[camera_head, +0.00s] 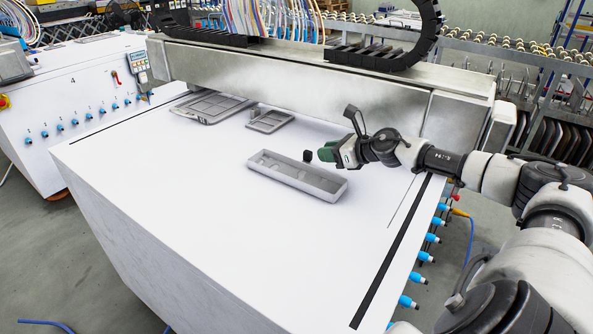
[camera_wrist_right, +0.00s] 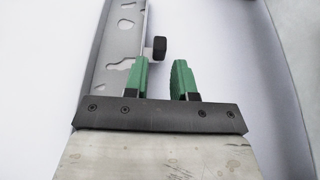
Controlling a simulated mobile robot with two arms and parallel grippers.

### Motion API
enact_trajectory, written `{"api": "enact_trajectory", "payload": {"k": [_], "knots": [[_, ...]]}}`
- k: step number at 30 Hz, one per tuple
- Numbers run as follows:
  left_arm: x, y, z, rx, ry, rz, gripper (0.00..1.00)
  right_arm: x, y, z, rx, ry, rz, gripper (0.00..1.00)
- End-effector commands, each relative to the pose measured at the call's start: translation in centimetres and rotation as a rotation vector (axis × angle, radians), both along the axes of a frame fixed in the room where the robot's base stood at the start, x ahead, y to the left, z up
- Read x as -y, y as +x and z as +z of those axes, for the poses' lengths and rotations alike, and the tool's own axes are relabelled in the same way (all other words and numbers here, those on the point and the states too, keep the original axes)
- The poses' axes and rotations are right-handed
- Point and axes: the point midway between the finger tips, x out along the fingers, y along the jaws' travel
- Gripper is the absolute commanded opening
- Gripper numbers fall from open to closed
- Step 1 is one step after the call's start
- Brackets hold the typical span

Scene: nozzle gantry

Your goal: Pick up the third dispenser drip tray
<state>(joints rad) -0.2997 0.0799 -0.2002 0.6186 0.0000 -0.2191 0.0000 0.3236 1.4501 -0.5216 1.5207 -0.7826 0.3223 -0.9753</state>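A long shallow grey tray (camera_head: 340,187) lies on the white table in the head view, and its cut-out surface also shows at the left of the wrist view (camera_wrist_right: 113,62). A small black knob (camera_head: 307,156) stands at its far edge; in the wrist view the knob (camera_wrist_right: 158,48) sits beside the tray wall, just ahead of the gap between my fingers. My right gripper (camera_head: 321,155), with green fingers, is open and empty beside the knob (camera_wrist_right: 161,68). Whether a finger touches the tray, I cannot tell. I see no label marking the third tray. My left gripper is out of view.
A smaller grey tray (camera_head: 270,121) and a larger flat one (camera_head: 211,108) lie farther left on the white table (camera_head: 200,200). The metal gantry beam (camera_head: 300,88) runs close behind them. The table's front is clear. Blue fittings (camera_head: 432,238) line its right side.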

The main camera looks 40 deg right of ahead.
Motion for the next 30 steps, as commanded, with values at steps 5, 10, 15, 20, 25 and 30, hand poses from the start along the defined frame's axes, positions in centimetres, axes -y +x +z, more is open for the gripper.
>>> {"api": "enact_trajectory", "payload": {"k": [5, 10, 15, 20, 25, 30], "knots": [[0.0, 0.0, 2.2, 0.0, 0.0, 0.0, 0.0, -0.3, 1.0, 0.3, 0.001, 0.006, -0.001, 0.26], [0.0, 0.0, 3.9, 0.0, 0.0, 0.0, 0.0, -0.9, 2.9, -0.4, 0.004, 0.006, 0.0, 0.26], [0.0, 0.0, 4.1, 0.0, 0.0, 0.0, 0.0, -1.2, 4.3, -1.5, 0.002, 0.002, 0.001, 0.26], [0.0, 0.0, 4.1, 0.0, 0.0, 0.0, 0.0, -1.3, 4.7, -1.9, 0.0, 0.0, 0.001, 0.26], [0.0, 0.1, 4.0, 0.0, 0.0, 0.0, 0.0, -1.3, 4.6, -1.9, 0.0, 0.0, 0.001, 0.22], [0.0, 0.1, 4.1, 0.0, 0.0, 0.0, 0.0, -1.3, 4.6, -1.9, 0.0, 0.0, 0.0, 0.0]]}}
